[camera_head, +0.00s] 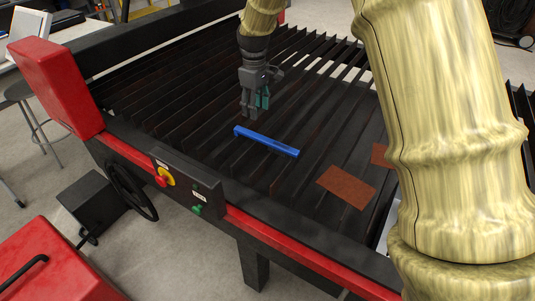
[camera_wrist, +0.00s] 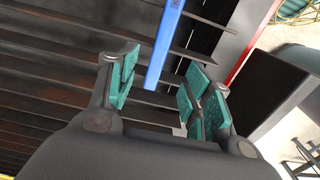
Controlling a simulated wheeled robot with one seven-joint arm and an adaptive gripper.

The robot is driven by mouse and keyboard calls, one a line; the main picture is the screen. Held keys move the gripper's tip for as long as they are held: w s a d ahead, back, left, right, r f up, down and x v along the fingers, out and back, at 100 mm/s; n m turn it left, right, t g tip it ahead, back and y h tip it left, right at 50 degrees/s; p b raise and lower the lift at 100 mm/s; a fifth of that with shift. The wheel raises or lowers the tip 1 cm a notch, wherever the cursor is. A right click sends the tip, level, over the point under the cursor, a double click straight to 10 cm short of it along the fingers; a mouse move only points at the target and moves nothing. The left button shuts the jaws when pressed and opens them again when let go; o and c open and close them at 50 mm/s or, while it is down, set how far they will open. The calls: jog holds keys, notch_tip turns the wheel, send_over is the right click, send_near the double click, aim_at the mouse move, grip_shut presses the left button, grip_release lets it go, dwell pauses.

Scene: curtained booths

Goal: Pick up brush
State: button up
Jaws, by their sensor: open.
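A long blue bar-shaped object (camera_head: 266,141), the only thing here that could be the brush, lies on the black slats of a table. No bristles can be made out on it. My gripper (camera_head: 256,110) is open and empty, above the slats just behind the blue object's left end. In the wrist view, the blue object (camera_wrist: 165,42) runs from the top edge down to between the open green-padded fingers of my gripper (camera_wrist: 160,95). The fingers do not close on it, and the exact height gap cannot be told.
The slatted table (camera_head: 180,108) has a red and black front rail with a control box (camera_head: 185,183). Brown plates (camera_head: 346,186) lie on the slats at right. A red block (camera_head: 56,85) stands at the left corner. Slats left of my gripper are bare.

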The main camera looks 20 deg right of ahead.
aim_at(257, 135)
jog(key=shift+f, duration=3.6)
jog(key=shift+s+f+p, duration=0.1)
jog(key=shift+f+p, duration=0.3)
jog(key=shift+f, duration=0.3)
jog(key=shift+f+p, duration=0.45)
jog(key=shift+f, duration=1.5)
grip_shut()
